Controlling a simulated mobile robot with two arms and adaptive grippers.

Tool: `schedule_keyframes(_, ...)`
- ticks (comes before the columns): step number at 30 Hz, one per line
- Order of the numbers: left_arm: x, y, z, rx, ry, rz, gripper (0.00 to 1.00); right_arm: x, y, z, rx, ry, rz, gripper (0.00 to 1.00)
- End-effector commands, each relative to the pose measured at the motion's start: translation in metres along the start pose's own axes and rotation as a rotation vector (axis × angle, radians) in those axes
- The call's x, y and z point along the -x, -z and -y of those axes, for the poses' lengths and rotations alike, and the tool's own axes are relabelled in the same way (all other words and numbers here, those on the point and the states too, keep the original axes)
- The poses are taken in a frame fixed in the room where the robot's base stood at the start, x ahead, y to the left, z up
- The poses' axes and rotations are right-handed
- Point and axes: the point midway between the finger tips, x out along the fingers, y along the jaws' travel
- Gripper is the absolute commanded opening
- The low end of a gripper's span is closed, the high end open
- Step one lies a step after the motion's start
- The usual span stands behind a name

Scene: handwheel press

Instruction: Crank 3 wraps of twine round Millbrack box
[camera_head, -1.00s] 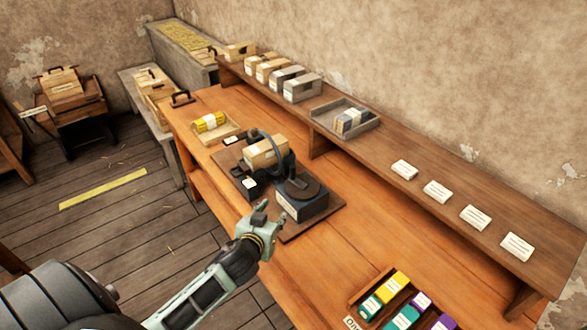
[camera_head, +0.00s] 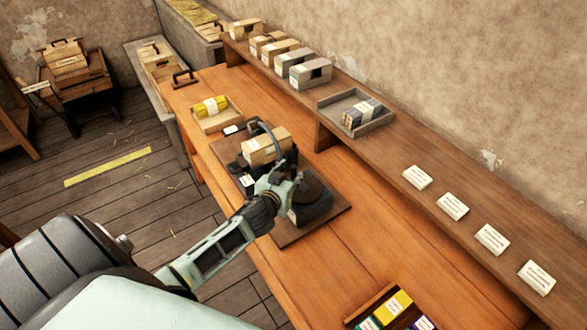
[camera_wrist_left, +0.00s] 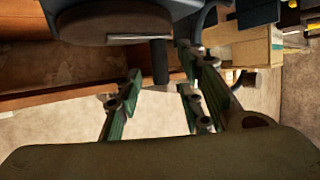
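A tan box (camera_head: 262,150) with a pale label sits in the dark ring of the winding device; which box it is cannot be read. It also shows at upper right in the left wrist view (camera_wrist_left: 250,45). Right of it is a dark round handwheel (camera_head: 314,186), which fills the top of the left wrist view (camera_wrist_left: 115,22). A dark upright handle (camera_wrist_left: 160,62) hangs between my left fingertips there. My left gripper (camera_head: 283,183) is at the wheel's near left side, its fingers (camera_wrist_left: 158,88) open around the handle. Contact cannot be told. My right gripper is not in view.
A tray (camera_head: 234,120) with a yellow bundle stands behind the device. The raised shelf (camera_head: 395,158) holds several boxes, a grey tray (camera_head: 378,125) and white cards (camera_head: 452,206). The bench between is clear.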

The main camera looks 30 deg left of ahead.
Motion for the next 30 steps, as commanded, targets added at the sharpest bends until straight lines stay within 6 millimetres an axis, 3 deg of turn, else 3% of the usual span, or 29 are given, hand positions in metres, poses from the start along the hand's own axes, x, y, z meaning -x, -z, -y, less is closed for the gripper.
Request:
schedule_keyframes(5, -0.022, 0.002, 0.000, 0.000, 0.001, -0.001, 0.35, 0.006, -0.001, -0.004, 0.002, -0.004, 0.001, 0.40)
schedule_keyframes(14, -0.037, 0.001, -0.001, 0.000, 0.000, 0.000, 0.35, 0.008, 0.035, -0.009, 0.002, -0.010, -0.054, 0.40)
schedule_keyframes(22, -0.038, 0.000, 0.000, 0.000, -0.001, 0.000, 0.35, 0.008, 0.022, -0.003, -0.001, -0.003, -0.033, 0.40)
schedule_keyframes(30, -0.038, 0.000, 0.000, 0.001, -0.001, 0.000, 0.12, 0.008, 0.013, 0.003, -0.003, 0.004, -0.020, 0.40)
